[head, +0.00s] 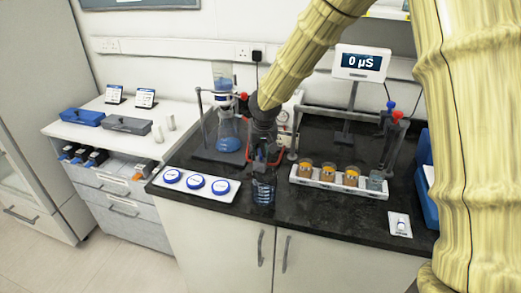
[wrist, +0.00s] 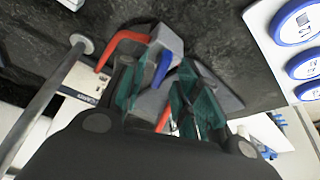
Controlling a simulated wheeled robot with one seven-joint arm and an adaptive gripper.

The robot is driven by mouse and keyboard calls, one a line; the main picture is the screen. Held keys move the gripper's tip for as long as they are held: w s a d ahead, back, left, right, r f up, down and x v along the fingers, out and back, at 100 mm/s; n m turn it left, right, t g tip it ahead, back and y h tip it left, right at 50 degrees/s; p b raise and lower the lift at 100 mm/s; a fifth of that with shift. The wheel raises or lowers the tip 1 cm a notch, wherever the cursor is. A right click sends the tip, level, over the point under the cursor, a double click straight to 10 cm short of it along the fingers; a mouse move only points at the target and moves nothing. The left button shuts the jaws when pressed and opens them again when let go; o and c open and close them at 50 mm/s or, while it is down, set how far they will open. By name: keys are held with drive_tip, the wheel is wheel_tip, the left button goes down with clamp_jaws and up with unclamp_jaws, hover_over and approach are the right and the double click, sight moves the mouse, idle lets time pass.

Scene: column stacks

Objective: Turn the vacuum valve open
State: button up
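My gripper (head: 265,157) hangs over the dark bench top, between the filter flask and the sample rack. In the wrist view my gripper (wrist: 180,75) has two grey fingers with teal pads, apart, with a narrow gap. A red bent bar (wrist: 125,38) shows beside the left finger, and a blue piece (wrist: 163,68) lies near that fingertip. I cannot tell which of these belongs to the vacuum valve; nothing is clearly gripped. A flask with blue liquid (head: 228,135) stands left of my gripper. A round gauge (head: 283,117) is behind it, partly hidden by my arm.
A white tray with blue-rimmed dishes (head: 197,182) lies at the bench's front left. A clear glass vessel (head: 263,192) stands below my gripper. A rack of orange-filled beakers (head: 340,181) is to the right, with a meter (head: 362,62) behind.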

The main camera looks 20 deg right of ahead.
clamp_jaws()
drive_tip(key=shift+r+n+p, duration=0.1)
drive_tip(key=shift+n+p, duration=0.2)
drive_tip(key=shift+p, duration=0.15)
drive_tip(key=n+p, duration=0.1)
drive_tip(key=n+y+p, duration=0.1)
drive_tip(key=p, duration=0.1)
drive_tip(key=shift+d+r+n, duration=0.2)
drive_tip(key=shift+n, duration=0.1)
drive_tip(key=n+y+p, duration=0.1)
drive_tip(key=n+p, duration=0.3)
drive_tip(key=p, duration=0.2)
drive_tip(key=shift+d+y, duration=0.15)
drive_tip(key=shift+y, duration=0.25)
drive_tip(key=n+p, duration=0.1)
drive_tip(key=n+g+y+p, duration=0.1)
drive_tip(key=n+p, duration=0.1)
drive_tip(key=shift+w+d+f, duration=0.1)
drive_tip(key=shift+w+f, duration=0.05)
drive_tip(key=shift+f, duration=0.05)
drive_tip(key=shift+f+n+g+y+p, duration=0.1)
drive_tip(key=shift+n+g+y+p, duration=0.3)
drive_tip(key=shift+n, duration=0.9)
